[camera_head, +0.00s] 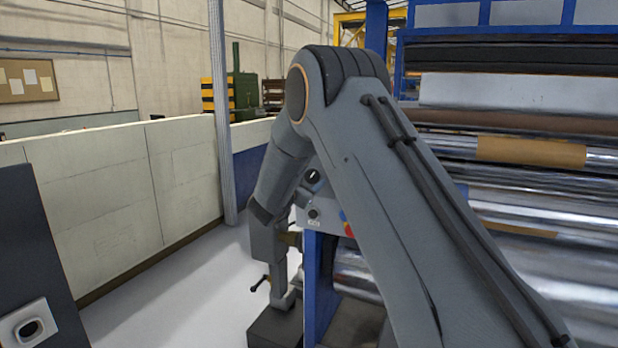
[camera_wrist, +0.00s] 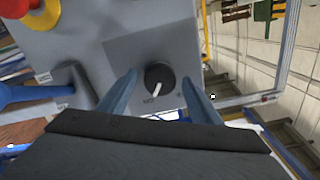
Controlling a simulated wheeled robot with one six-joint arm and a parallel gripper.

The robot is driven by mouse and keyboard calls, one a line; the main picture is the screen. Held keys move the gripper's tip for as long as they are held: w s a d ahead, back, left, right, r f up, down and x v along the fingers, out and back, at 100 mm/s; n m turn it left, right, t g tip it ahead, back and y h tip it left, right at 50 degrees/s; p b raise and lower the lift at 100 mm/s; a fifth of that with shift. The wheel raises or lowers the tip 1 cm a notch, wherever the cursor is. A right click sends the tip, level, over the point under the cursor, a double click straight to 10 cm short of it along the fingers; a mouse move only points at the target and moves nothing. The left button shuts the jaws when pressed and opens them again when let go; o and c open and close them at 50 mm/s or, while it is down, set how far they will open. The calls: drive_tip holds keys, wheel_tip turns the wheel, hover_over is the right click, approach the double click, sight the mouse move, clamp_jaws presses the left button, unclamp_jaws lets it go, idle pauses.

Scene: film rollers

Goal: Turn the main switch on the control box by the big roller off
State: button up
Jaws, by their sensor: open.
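The main switch appears to be the black round knob (camera_wrist: 158,75) with a white pointer line, on the grey control box (camera_wrist: 120,45). Its pointer is slightly tilted in the wrist view; the small lettering by it is too blurred to read. My gripper (camera_wrist: 157,74) is open, with one finger on each side of the knob. I cannot tell whether the fingers touch it. In the camera_head view, the control box (camera_head: 318,226) by the big roller (camera_head: 550,250) is largely hidden behind my arm, and the fingers cannot be made out.
A red emergency button with a yellow ring (camera_wrist: 30,15) sits on the same box, left of the knob in the wrist view. A blue machine frame (camera_head: 318,275) stands below the box. A pale wall panel (camera_head: 90,200) runs along the left, with clear floor (camera_head: 190,290) between.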

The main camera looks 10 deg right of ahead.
drive_tip(key=c, duration=1)
drive_tip(key=shift+c, duration=0.2)
drive_tip(key=n+p, duration=0.1)
drive_tip(key=n, duration=0.5)
drive_tip(key=shift+n+p, duration=0.3)
drive_tip(key=shift+n, duration=0.1)
drive_tip(key=n+p, duration=0.1)
drive_tip(key=n, duration=0.2)
drive_tip(key=shift+n+p, duration=0.5)
drive_tip(key=shift+n, duration=1.5)
